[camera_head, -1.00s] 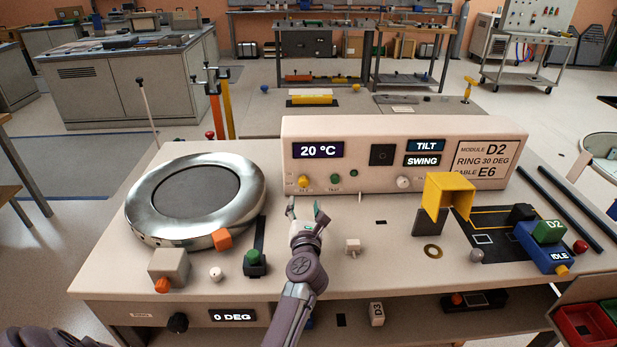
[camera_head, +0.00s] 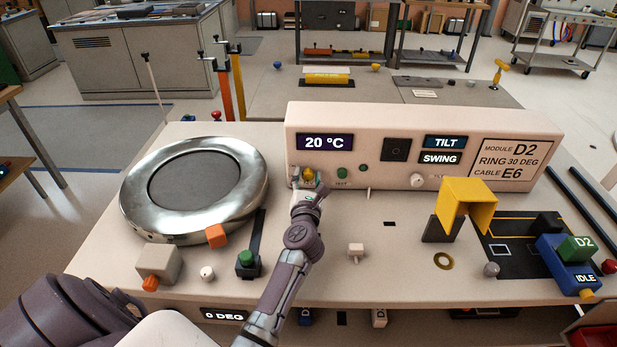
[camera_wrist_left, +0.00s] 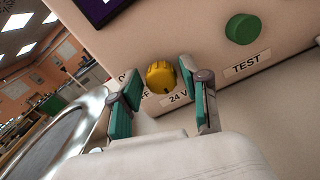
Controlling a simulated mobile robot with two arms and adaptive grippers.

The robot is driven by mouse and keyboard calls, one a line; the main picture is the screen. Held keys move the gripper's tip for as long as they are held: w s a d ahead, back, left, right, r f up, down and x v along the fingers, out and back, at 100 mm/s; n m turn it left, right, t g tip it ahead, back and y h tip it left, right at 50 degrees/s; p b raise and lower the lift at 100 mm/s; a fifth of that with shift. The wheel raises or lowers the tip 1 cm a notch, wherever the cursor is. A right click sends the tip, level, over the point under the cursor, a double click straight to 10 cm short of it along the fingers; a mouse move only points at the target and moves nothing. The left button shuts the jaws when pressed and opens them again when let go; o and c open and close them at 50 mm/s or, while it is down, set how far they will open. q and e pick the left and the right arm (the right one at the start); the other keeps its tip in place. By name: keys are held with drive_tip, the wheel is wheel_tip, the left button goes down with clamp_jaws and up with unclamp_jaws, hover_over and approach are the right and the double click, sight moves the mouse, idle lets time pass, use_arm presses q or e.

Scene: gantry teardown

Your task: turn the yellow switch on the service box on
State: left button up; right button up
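The service box (camera_head: 425,135) is a long cream housing at the back of the bench, with a "20 °C" display. Its yellow switch (camera_head: 309,175) sits low on the front face and is partly hidden by my left gripper (camera_head: 308,182). In the left wrist view the round yellow switch (camera_wrist_left: 161,76) shows between and just beyond the green-padded fingertips of my left gripper (camera_wrist_left: 160,82). The fingers are open, with a gap on both sides of the switch. A "24 V" label is below it. My right gripper is not in view.
A green TEST button (camera_wrist_left: 242,29) is right of the switch. A large metal ring (camera_head: 250,200) stands left of my arm. A green-topped block (camera_head: 247,263), a small white part (camera_head: 355,250) and a yellow bracket (camera_head: 467,200) are on the bench.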

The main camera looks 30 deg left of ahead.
use_arm(q)
drive_tip(key=c, duration=0.5)
clamp_jaws()
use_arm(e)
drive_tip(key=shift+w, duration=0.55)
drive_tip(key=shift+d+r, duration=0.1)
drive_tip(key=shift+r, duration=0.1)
use_arm(q)
drive_tip(key=m+p, duration=0.3)
drive_tip(key=shift+r, duration=0.2)
drive_tip(key=m+p, duration=0.3)
drive_tip(key=m, duration=0.2)
drive_tip(key=shift+w+m, duration=0.1)
drive_tip(key=shift+m, duration=0.3)
drive_tip(key=m+p, duration=0.3)
drive_tip(key=m, duration=0.2)
drive_tip(key=shift+f, duration=0.15)
drive_tip(key=shift+d+f+m+p, duration=0.1)
drive_tip(key=shift+m+p, duration=0.9)
drive_tip(key=shift+m, duration=1.1)
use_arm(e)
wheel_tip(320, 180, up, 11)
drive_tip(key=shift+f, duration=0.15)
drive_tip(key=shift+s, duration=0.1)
